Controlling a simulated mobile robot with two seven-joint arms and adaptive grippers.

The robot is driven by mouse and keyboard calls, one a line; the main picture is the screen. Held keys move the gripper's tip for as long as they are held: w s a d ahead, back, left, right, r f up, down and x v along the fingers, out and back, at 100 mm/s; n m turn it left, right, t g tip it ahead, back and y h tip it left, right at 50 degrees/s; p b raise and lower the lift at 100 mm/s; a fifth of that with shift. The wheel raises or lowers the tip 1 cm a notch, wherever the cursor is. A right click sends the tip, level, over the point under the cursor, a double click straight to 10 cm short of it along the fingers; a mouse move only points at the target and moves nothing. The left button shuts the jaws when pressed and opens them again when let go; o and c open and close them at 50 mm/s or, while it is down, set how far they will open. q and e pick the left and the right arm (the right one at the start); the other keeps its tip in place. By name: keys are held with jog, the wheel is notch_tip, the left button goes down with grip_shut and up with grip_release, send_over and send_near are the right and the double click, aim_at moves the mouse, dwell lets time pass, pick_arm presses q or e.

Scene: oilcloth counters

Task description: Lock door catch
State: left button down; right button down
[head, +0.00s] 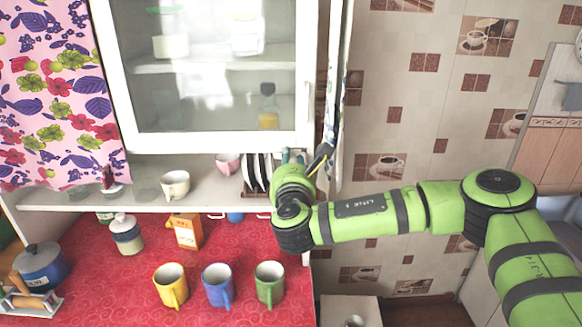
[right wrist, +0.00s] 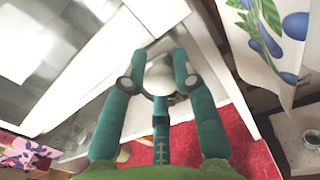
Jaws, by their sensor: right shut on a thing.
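The white glass-fronted cabinet door (head: 215,143) is in the upper middle of the head view and looks shut or nearly so. My right gripper (head: 300,157) is at its lower right corner, partly hidden by my green wrist. In the right wrist view its teal fingers (right wrist: 160,62) close around a small pale rounded piece, which I take for the door catch (right wrist: 159,76). The white door edge lies beside the fingertips. The catch's exact position is hidden in the head view. My left gripper is out of view.
Below the door, a shelf holds a white cup (head: 175,184) and upright plates (head: 258,168) close to my gripper. Yellow (head: 170,285), blue (head: 218,284) and green (head: 269,282) mugs stand on the red counter. A patterned curtain (right wrist: 272,40) hangs right of the gripper.

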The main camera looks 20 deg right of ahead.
jog(key=m+b, duration=0.9)
jog(key=shift+d+f, duration=0.1)
jog(key=shift+d, duration=0.05)
jog(key=m+b, duration=0.3)
jog(key=shift+m, duration=0.3)
jog(key=m+b, duration=0.2)
jog(key=m, duration=0.2)
jog(key=shift+m, duration=0.3)
jog(key=shift+r, duration=0.2)
jog(key=c, duration=1.1)
grip_release()
jog(key=shift+c, duration=0.2)
jog(key=shift+o, duration=0.8)
jog(key=shift+d+f, duration=0.1)
jog(key=shift+d, duration=0.1)
jog(key=shift+a, duration=0.1)
